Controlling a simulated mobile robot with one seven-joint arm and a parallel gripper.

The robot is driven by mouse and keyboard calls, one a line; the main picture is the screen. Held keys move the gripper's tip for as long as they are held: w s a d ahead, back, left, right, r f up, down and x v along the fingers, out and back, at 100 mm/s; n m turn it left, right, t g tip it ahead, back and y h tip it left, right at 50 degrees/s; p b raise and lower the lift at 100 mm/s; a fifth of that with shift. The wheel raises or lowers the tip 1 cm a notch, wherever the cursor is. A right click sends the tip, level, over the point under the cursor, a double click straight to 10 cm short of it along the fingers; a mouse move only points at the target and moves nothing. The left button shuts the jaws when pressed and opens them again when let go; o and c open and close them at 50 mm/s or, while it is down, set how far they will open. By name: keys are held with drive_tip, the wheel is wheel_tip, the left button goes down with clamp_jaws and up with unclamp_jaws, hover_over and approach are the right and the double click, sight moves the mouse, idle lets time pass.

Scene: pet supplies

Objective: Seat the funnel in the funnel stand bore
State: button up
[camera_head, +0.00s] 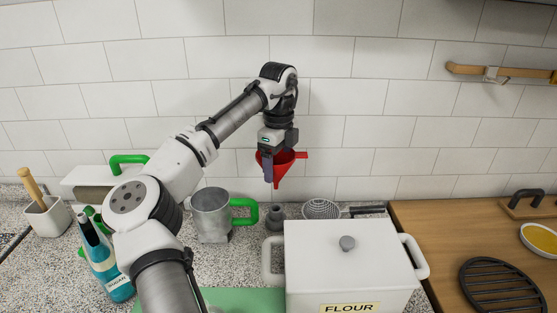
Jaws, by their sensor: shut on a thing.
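The red funnel (283,166) hangs in the air near the back wall, spout down and roughly upright, with a tab sticking out to the right. My gripper (268,163) is shut on the funnel at its left side. A small dark grey piece (277,214), which looks like the funnel stand, is on the counter below the funnel. The funnel's spout tip is above it and apart from it. The bore cannot be made out, and the white flour box hides part of the piece's surroundings.
A grey metal mug (211,214) with a green handle stands left of the stand. A strainer (321,208) lies to its right. The white FLOUR box (347,262) stands in front. A blue bottle (103,262) and a white utensil pot (47,217) are at the left.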

sight(278, 181)
drive_tip(key=shift+f+p, duration=0.1)
drive_tip(key=shift+p, duration=0.5)
drive_tip(key=shift+w+f+b, duration=0.1)
drive_tip(key=shift+f+b, duration=1)
drive_tip(key=shift+f, duration=1.8)
drive_tip(key=shift+f+b, duration=0.65)
drive_tip(key=shift+f, duration=1.5)
drive_tip(key=o, duration=1)
drive_tip(key=shift+r, duration=0.1)
drive_tip(key=shift+c, duration=0.2)
drive_tip(key=shift+r, duration=0.1)
